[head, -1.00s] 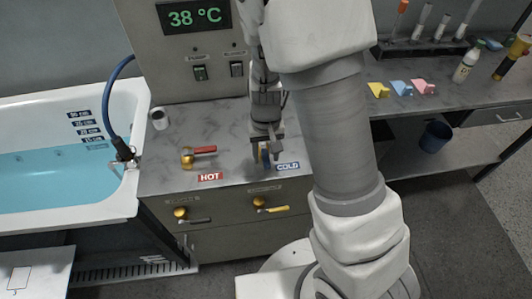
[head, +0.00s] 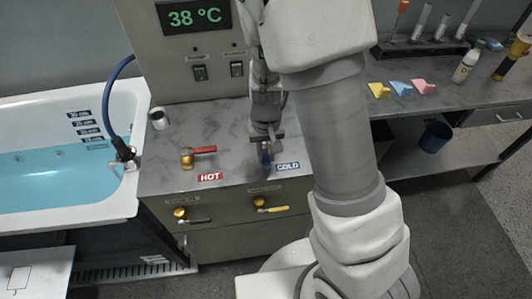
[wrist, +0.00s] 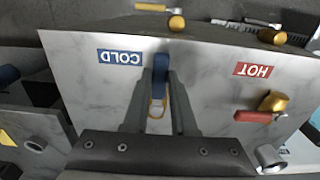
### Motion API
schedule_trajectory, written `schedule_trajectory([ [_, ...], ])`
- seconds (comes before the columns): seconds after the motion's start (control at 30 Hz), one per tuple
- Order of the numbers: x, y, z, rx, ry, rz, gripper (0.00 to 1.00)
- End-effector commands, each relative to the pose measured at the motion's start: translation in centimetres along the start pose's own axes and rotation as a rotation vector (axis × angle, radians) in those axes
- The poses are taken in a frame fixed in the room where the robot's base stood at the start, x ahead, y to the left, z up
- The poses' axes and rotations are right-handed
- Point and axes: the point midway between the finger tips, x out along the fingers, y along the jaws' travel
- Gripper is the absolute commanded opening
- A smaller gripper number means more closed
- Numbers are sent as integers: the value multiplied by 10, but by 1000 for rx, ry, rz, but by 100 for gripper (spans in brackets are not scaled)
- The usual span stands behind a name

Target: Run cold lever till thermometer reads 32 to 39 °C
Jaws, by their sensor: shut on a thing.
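The thermometer display (head: 194,16) on the grey panel reads 38 °C in the head view. The blue cold lever (head: 267,160) stands on the marble counter beside the COLD label (head: 288,167). My gripper (head: 265,145) reaches down onto this lever and is shut on it. In the wrist view the blue lever (wrist: 161,70) lies between the two fingers of my gripper (wrist: 161,85), pointing toward the counter's front edge. Part of the lever and its valve body is hidden by the fingers.
The red hot lever (head: 204,150) with its brass valve sits left of my gripper, behind the HOT label (head: 210,177). A white cup (head: 159,119) stands near the blue-watered bathtub (head: 137,195). Drawer-front taps (head: 270,206) lie below. Colored wedges (head: 400,88) sit on the right bench.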

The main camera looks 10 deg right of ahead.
Motion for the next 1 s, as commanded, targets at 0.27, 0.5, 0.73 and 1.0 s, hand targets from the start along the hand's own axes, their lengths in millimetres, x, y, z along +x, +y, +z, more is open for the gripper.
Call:
schedule_trajectory([
  [0.27, -1, 0, 0, 0, 1, 0, 0],
  [0.5, -1, 0, -1, 0, 2, 0, 0],
  [0.73, 0, 0, -1, -9, 2, -1, 0],
  [1.0, 2, 8, -2, -111, 5, -1, 0],
])
